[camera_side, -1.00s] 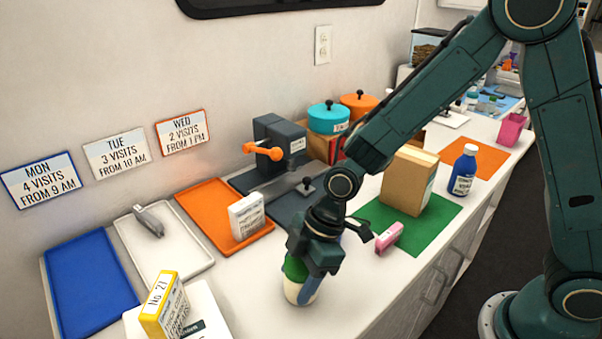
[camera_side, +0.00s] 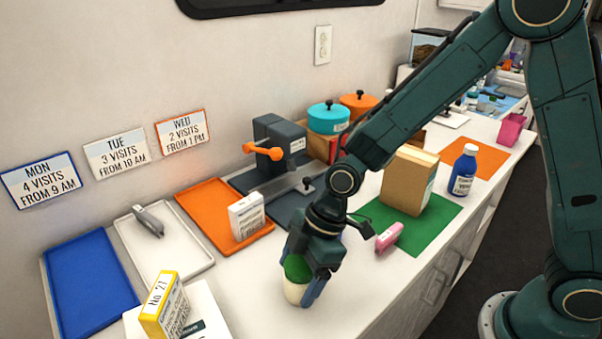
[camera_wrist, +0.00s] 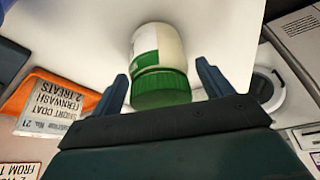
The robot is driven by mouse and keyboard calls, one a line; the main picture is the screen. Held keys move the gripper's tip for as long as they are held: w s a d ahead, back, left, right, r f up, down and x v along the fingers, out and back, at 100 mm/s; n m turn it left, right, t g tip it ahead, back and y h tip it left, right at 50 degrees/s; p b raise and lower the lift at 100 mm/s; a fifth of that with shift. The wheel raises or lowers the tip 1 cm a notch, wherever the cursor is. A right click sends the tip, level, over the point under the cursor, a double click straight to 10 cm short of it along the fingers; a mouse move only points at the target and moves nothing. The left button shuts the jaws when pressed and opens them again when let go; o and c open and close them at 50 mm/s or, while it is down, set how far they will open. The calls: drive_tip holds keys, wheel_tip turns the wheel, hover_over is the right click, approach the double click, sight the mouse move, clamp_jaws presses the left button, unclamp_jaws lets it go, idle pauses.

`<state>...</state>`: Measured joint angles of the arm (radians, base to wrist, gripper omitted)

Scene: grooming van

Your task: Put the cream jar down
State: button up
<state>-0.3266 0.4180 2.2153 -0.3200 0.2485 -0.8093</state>
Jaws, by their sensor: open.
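The cream jar (camera_side: 296,289) has a cream-white body and a green lid, and stands upright on the white counter near its front edge. It also shows in the wrist view (camera_wrist: 158,50), with its green lid towards my gripper. My gripper (camera_side: 300,285) is around the jar from above. In the wrist view the two fingers of my gripper (camera_wrist: 162,85) stand apart, with a gap on each side of the lid. The jar's far side is hidden.
Left of the jar stands a yellow box (camera_side: 164,306) on a white surface. Behind are blue (camera_side: 90,285), white (camera_side: 180,250) and orange (camera_side: 205,205) trays. Bare counter surrounds the jar.

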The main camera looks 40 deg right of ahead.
drive_tip(key=v, duration=1.1)
drive_tip(key=shift+r, duration=0.2)
drive_tip(key=shift+s, duration=0.1)
drive_tip(key=s+d+r+m+t+h, duration=0.2)
drive_tip(key=s+d+r+m, duration=0.2)
drive_tip(key=s+d+m, duration=0.3)
drive_tip(key=s+d+r+m+t+h, duration=0.2)
drive_tip(key=s+d+r+m, duration=0.3)
drive_tip(key=s+d+m, duration=0.2)
drive_tip(key=shift+s+d+r, duration=0.35)
drive_tip(key=shift+s+d, duration=0.6)
drive_tip(key=shift+d, duration=0.2)
